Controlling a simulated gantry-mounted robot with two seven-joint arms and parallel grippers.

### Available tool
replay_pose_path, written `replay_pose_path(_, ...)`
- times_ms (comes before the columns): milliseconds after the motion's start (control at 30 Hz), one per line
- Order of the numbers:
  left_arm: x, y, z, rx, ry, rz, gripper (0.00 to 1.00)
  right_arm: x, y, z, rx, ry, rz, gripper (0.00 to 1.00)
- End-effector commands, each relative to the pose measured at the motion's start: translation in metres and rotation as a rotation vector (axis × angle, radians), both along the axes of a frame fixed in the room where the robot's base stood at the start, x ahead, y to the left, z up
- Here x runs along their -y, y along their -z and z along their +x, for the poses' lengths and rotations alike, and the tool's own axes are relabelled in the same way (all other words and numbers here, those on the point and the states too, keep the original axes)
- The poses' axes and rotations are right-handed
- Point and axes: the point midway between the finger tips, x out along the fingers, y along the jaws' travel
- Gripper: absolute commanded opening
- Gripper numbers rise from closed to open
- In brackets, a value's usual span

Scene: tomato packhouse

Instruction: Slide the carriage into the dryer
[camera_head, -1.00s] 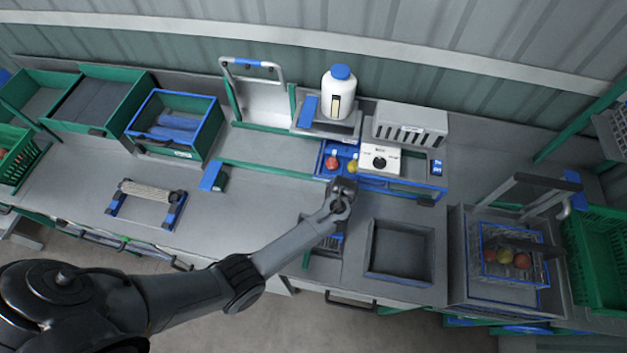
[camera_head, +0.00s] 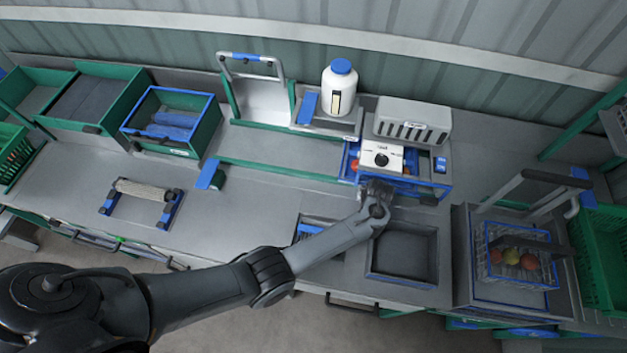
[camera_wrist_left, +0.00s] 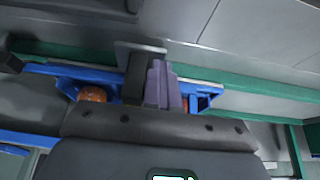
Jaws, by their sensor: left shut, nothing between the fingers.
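The dryer (camera_head: 381,158) is a white box with a black dial, standing over a blue-framed bay at the back of the bench. The blue carriage (camera_head: 351,163) is mostly under the dryer, with only its left end showing. The wrist view shows the blue carriage wall (camera_wrist_left: 55,72) with an orange-red tomato (camera_wrist_left: 92,94) and a second red one partly hidden behind the fingers. My left gripper (camera_head: 376,189) is shut and empty at the front side of the carriage, below the dryer. Whether it touches the carriage I cannot tell. My right gripper is not in view.
A green rail (camera_head: 275,171) runs left from the dryer. A white bottle (camera_head: 339,92) and a grey vented box (camera_head: 411,121) stand behind. A grey sink (camera_head: 403,252) lies in front, and a blue-rimmed basket (camera_head: 520,254) with tomatoes is at right.

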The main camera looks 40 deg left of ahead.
Motion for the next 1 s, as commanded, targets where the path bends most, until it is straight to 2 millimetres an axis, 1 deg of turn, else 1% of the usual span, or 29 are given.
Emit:
replay_pose_path(33, 0.006, 0.002, 0.003, 0.001, 0.003, -0.002, 0.0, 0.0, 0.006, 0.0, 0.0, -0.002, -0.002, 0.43)
replay_pose_path(100, 0.012, 0.002, 0.006, 0.002, 0.003, -0.002, 0.0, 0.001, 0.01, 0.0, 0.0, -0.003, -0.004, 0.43)
replay_pose_path(300, 0.022, 0.0, 0.01, 0.002, 0.002, -0.002, 0.0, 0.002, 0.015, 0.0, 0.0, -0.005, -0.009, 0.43)
replay_pose_path(767, 0.024, 0.0, 0.011, 0.001, 0.002, -0.001, 0.0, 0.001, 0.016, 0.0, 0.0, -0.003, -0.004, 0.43)
replay_pose_path(1000, 0.028, 0.001, 0.013, 0.001, 0.002, -0.001, 0.0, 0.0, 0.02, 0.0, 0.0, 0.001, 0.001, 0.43)
